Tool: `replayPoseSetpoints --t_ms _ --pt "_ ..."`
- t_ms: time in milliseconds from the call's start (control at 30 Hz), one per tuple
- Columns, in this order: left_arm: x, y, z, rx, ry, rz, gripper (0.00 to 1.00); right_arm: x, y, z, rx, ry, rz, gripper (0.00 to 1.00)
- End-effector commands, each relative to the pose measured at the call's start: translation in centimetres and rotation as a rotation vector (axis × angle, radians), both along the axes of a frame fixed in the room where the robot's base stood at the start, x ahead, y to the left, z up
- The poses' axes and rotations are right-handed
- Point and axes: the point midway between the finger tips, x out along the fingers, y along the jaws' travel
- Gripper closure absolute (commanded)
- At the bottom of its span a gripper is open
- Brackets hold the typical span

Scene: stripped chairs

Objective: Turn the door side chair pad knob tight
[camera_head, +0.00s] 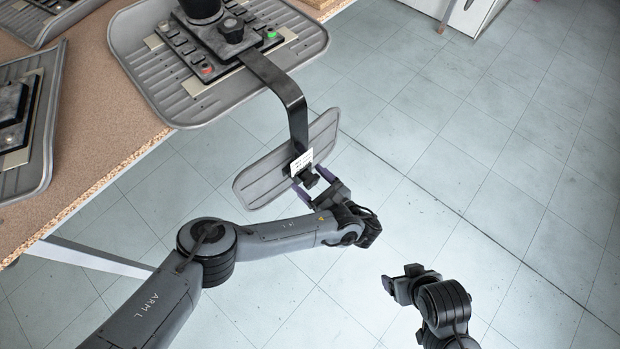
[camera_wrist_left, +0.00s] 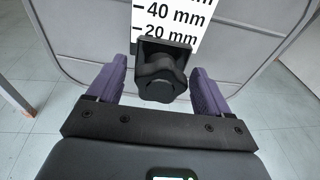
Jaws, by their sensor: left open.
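The grey ribbed chair pad (camera_head: 262,180) hangs at the lower end of a bent black bar (camera_head: 290,98). Its black lobed knob (camera_head: 310,179) sits on the side facing my left arm, just below a white scale label (camera_head: 302,160). My left gripper (camera_head: 314,190) is open at the knob, with its purple fingers pointing to the pad. In the left wrist view the knob (camera_wrist_left: 160,82) lies between the two fingers, with a gap on each side. My right gripper (camera_head: 401,283) is low at the right, away from the chair; its jaw gap is unclear.
The ribbed grey seat (camera_head: 150,55) with a black control block lies on the brown tabletop (camera_head: 95,110). Other grey chair parts (camera_head: 45,170) lie at the left. The tiled floor (camera_head: 480,150) at the right is clear.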

Motion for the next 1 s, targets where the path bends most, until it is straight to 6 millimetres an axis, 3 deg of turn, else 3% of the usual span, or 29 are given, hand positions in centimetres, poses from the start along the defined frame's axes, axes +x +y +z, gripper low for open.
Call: replayPoseSetpoints --t_ms 67,467,667,700,867,1000 --pt "0.00 0.00 0.00 0.000 0.000 0.000 0.24 0.00 0.00 0.01 0.000 0.000 0.000 0.23" --pt "-0.01 -0.01 -0.01 0.000 0.000 0.000 0.85 0.00 0.00 0.02 0.000 0.000 0.000 0.23" --pt "-0.01 -0.01 0.07 -0.051 -0.048 -0.001 0.86 0.00 0.01 0.19 0.000 -0.001 0.000 0.23" --pt "-0.02 -0.05 0.00 -0.056 -0.049 0.000 0.26 0.01 0.01 0.14 0.000 -0.001 0.000 0.23" --pt "-0.02 -0.03 -0.02 -0.053 -0.047 0.001 0.01 0.00 0.00 0.13 0.000 -0.001 0.000 0.23" --pt "-0.02 -0.02 -0.02 -0.052 -0.047 0.000 0.00 0.00 0.01 0.13 0.000 -0.001 -0.001 0.23"
